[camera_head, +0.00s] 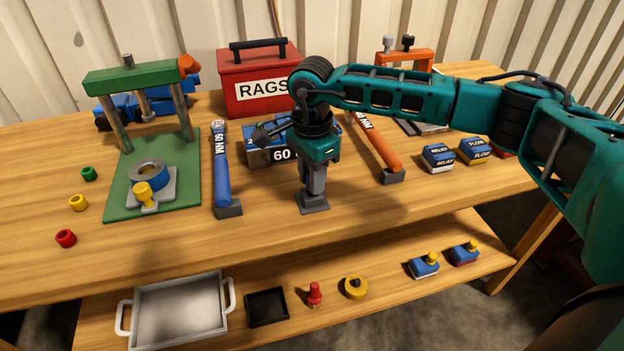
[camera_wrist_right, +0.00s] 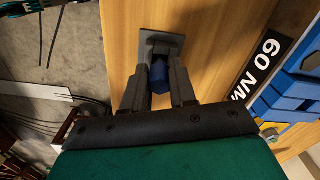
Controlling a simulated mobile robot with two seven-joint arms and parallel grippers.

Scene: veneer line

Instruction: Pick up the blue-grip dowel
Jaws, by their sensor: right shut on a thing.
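My right gripper (camera_head: 313,188) points down at the middle of the bench. It is shut on a blue piece (camera_wrist_right: 158,76), taken as the blue-grip dowel, seen between the fingers in the right wrist view. A grey square block (camera_wrist_right: 163,46) lies just beyond the fingertips; a grey block also shows under the gripper in the head view (camera_head: 313,204). The fingers hide the blue piece in the head view. A separate blue-handled tool (camera_head: 221,175) marked 60 NM rests to the left, its end at a grey block. My left gripper is not in view.
An orange-handled tool (camera_head: 378,146) lies to the right. Behind stand a red RAGS box (camera_head: 262,70) and a blue box marked 60 (camera_head: 260,157). A green press (camera_head: 112,185) is at left. Small blocks (camera_head: 437,157) sit at right. A lower shelf holds a metal tray (camera_head: 226,320).

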